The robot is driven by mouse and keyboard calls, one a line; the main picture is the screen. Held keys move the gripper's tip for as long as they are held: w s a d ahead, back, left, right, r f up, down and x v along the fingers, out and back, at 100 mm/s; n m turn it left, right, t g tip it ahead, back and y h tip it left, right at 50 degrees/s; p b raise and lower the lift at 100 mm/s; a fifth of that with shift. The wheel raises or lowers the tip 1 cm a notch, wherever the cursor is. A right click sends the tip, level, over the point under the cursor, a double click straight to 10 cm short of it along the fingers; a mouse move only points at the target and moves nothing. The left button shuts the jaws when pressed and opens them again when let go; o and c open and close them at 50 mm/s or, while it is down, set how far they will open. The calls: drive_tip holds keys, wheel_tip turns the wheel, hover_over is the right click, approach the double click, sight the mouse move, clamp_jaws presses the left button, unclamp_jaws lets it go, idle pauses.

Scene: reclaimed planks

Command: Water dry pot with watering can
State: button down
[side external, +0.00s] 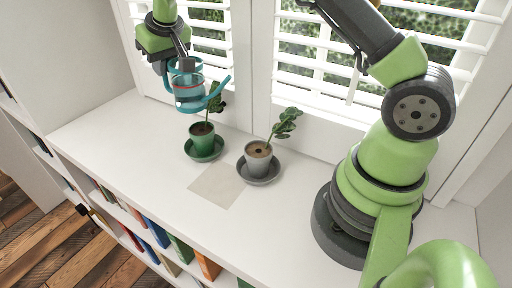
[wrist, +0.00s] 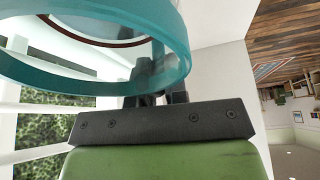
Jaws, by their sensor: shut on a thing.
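The teal, see-through watering can (side external: 189,104) hangs in the air above the white shelf top, left of and above the green pot (side external: 202,138). The green pot has dark soil and stands on a green saucer. The grey pot (side external: 257,166) has paler brown soil and stands on a grey saucer (side external: 262,181). Each pot holds a leafy plant.
A pale square mat (side external: 216,186) lies in front of the pots. The white shelf top (side external: 110,140) is clear on the left. Shuttered windows (side external: 320,60) stand close behind the pots. Books (side external: 180,250) fill the shelves below the front edge.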

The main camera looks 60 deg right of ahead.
drive_tip(key=shift+s+r+t, duration=0.5)
drive_tip(key=shift+s+t, duration=0.15)
drive_tip(key=shift+t, duration=0.05)
idle(0.9)
drive_tip(key=shift+w+f+g, duration=0.6)
drive_tip(key=shift+w+g, duration=0.15)
drive_tip(key=shift+g, duration=0.15)
